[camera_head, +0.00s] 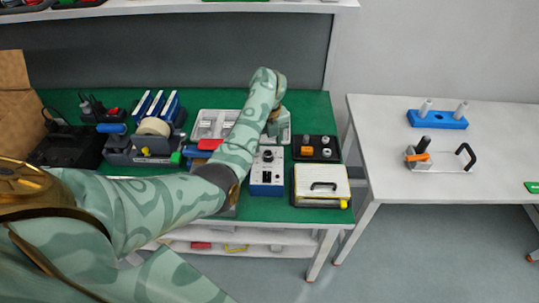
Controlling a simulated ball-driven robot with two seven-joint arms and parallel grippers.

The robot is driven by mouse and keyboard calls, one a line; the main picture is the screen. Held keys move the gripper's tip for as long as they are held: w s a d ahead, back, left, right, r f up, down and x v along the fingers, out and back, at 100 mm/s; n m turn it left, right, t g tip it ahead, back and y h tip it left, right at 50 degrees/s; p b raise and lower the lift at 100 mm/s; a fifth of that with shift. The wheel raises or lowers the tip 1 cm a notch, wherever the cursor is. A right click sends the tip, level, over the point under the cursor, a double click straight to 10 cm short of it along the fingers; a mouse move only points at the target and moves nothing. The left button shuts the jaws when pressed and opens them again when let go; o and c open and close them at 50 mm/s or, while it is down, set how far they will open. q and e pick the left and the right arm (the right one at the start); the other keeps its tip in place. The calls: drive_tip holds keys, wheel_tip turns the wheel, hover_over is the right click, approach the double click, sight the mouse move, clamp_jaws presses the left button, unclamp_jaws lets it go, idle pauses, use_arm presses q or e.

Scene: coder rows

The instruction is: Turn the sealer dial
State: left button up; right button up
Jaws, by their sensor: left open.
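The sealer (267,178) is a small box with a white top panel and blue lower sides, standing on the green bench mat. A dark round dial (268,156) sits near the back of its top panel. My left arm comes in from the left, and its wrist bends down behind the sealer. My left gripper (271,137) is open and points down just behind and above the dial. Its fingertips are small and partly hidden, so I cannot tell whether they touch the dial. My right gripper is not in view.
A white case with a black handle (322,187) stands close right of the sealer. A black tray (315,148) with an orange part lies behind it. A tape dispenser (152,138) and blue-edged binders stand left. A white side table (480,150) holds a blue block (437,120).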

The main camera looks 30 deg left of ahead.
sight(268, 154)
use_arm(q)
drive_tip(key=shift+f+b, duration=0.6)
drive_tip(key=shift+f, duration=1.4)
drive_tip(key=c, duration=1)
drive_tip(key=shift+o, duration=0.2)
